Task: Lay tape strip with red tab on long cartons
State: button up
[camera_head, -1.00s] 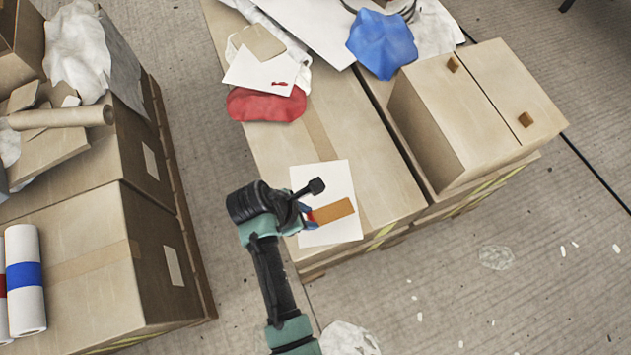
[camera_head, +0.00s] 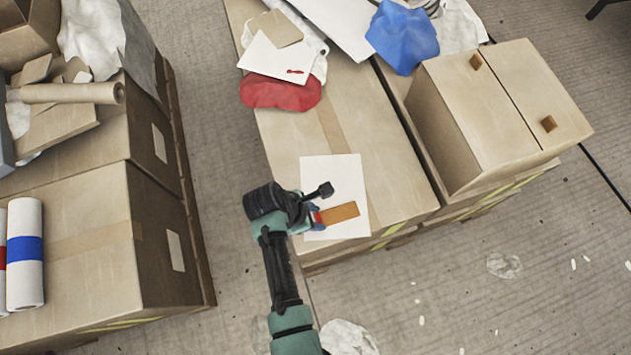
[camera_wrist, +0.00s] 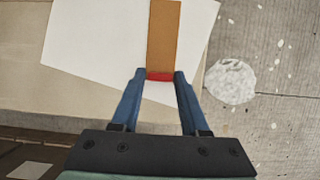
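The tape strip is a flat orange-brown band (camera_head: 339,213) with a red tab (camera_wrist: 160,76) at one end. My gripper (camera_head: 316,216) is shut on the red tab, one blue finger on each side in the wrist view. The strip reaches away from the fingers over a white sheet (camera_head: 335,172). I cannot tell whether it touches the sheet. The sheet lies on the near end of the long carton (camera_head: 400,185) in the middle. Another carton surface (camera_head: 75,270) lies to the left, with a band along its top.
A red cloth (camera_head: 280,94) and blue cloth (camera_head: 397,38) lie farther back. Two smaller cartons (camera_head: 490,110) stand at right. White rolls (camera_head: 25,285) and a brown tube (camera_head: 72,93) lie left. Open floor (camera_head: 225,150) separates the stacks. Crumpled white sheeting (camera_head: 345,338) lies near my arm.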

jog(key=shift+o, duration=1.3)
jog(key=shift+r, duration=0.1)
jog(key=p+v, duration=0.4)
jog(key=v, duration=0.8)
jog(key=w+a+r+m+t+y, duration=0.3)
jog(key=w+r+m+t, duration=0.45)
jog(key=w+r, duration=1)
jog(key=w+d+r+m+t+y, duration=0.1)
jog(key=w+r+m+t, duration=0.15)
jog(key=r, duration=0.65)
jog(key=w+d+r+m+t, duration=0.1)
jog(key=r+t, duration=0.2)
jog(key=r, duration=0.6)
jog(key=s+d+r+m+t, duration=0.2)
jog(key=r+m+t, duration=0.15)
jog(key=r, duration=0.85)
jog(key=s+d+r+m+t, duration=0.1)
jog(key=s+r+m+t, duration=0.25)
jog(key=r, duration=0.85)
jog(key=s+d+r+m+t, duration=0.2)
jog(key=s+r+t, duration=0.4)
jog(key=s+r, duration=0.4)
notch_tip(320, 180, up, 3)
jog(key=shift+d+f+m, duration=0.15)
jog(key=shift+d+m, duration=0.1)
jog(key=shift+m, duration=0.55)
